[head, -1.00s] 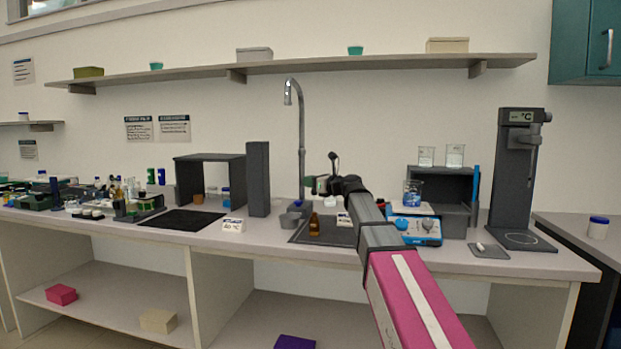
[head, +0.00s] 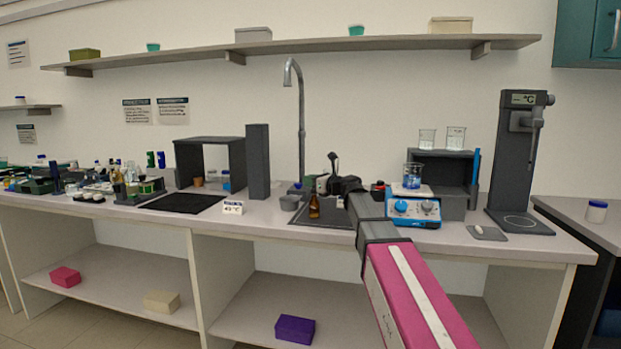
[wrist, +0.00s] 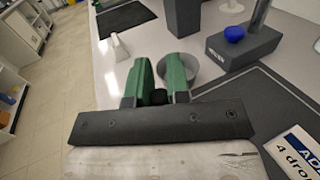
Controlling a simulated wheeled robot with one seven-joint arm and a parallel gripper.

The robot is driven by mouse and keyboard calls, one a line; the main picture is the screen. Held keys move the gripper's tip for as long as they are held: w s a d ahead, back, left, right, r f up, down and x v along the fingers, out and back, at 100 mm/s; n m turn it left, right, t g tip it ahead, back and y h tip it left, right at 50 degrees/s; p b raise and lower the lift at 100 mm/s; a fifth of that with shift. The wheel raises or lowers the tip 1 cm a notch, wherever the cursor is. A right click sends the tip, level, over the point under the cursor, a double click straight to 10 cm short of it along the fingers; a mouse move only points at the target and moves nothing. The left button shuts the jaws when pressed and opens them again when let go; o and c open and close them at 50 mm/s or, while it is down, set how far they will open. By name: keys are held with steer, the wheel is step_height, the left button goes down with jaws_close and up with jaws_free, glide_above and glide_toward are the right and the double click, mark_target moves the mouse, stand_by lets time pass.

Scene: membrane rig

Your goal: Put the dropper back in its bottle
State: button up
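An amber bottle (head: 314,208) stands upright on the dark mat (head: 300,219) near the bench's front edge in the head view. My gripper (head: 310,184) is just behind and above the bottle in that picture. In the wrist view its two green fingers (wrist: 158,78) are close together around a small black piece (wrist: 158,97), which looks like the dropper's bulb. The dropper's glass stem is hidden there. The bottle is hidden from the wrist view, and I cannot tell whether the stem is over or inside its neck.
A grey bowl (wrist: 180,68) lies just beyond my fingers. A dark block with a blue knob (wrist: 234,34) and a printed card (wrist: 296,150) are to the right. A blue hotplate (head: 413,210) with a beaker (head: 412,177) stands right of my arm.

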steer(key=shift+f, duration=0.35)
stand_by(0.6)
steer(key=o, duration=0.6)
steer(key=shift+o, duration=0.2)
steer(key=v, duration=1)
steer(key=shift+s+d, duration=0.3)
